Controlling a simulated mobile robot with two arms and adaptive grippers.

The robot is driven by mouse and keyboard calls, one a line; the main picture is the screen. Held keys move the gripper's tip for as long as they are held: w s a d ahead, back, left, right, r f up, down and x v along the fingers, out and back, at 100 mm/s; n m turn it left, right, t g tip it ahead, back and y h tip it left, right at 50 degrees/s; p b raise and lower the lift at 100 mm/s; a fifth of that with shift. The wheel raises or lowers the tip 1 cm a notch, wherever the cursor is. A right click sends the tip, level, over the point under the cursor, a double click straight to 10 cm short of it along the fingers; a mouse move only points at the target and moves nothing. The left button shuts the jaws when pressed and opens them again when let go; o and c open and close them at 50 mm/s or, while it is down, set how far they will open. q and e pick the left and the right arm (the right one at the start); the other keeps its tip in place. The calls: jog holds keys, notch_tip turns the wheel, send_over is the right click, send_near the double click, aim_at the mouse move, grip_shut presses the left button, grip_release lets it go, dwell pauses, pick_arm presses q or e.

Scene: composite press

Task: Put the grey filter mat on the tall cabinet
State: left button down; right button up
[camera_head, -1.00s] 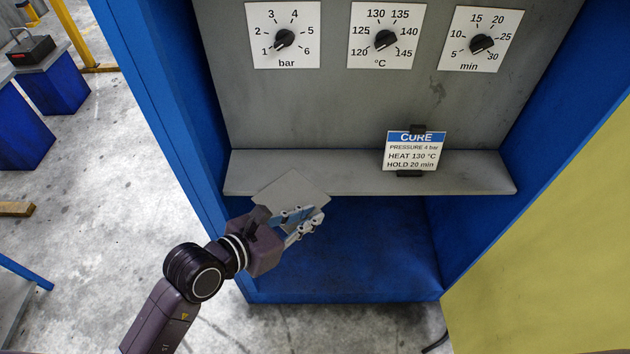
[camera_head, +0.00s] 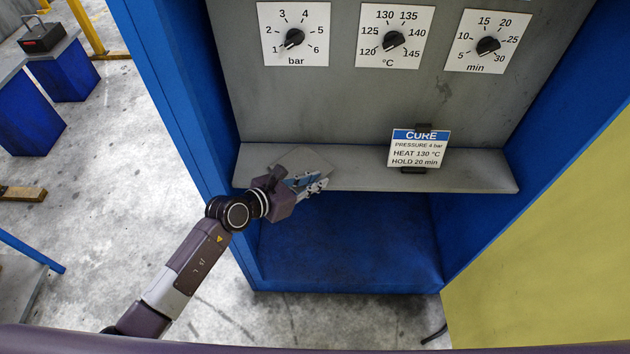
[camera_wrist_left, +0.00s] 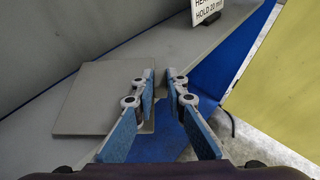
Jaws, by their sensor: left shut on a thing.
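The grey filter mat (camera_head: 306,157) is a thin flat sheet over the left part of the grey shelf of the tall blue cabinet (camera_head: 345,240). In the left wrist view the mat (camera_wrist_left: 98,98) lies mostly left of the fingers, its near right edge at them. My left gripper (camera_head: 312,184) is at the shelf's front edge, shut on the mat's near edge; its blue-padded fingers also show in the left wrist view (camera_wrist_left: 163,82). Whether the mat touches the shelf I cannot tell. My right gripper is not in view.
The grey shelf (camera_head: 465,178) is clear to the right, apart from a CURE sign (camera_head: 418,148) standing on it. Dials for bar (camera_head: 293,37), °C and min are on the panel above. A yellow panel (camera_head: 560,240) stands at the right. Blue stands are at far left.

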pick_arm(q)
jog(key=shift+w+f, duration=0.25)
jog(key=shift+f, duration=0.35)
jog(key=shift+f, duration=0.15)
jog(key=c, duration=1.9)
grip_release()
jog(key=shift+c, duration=0.2)
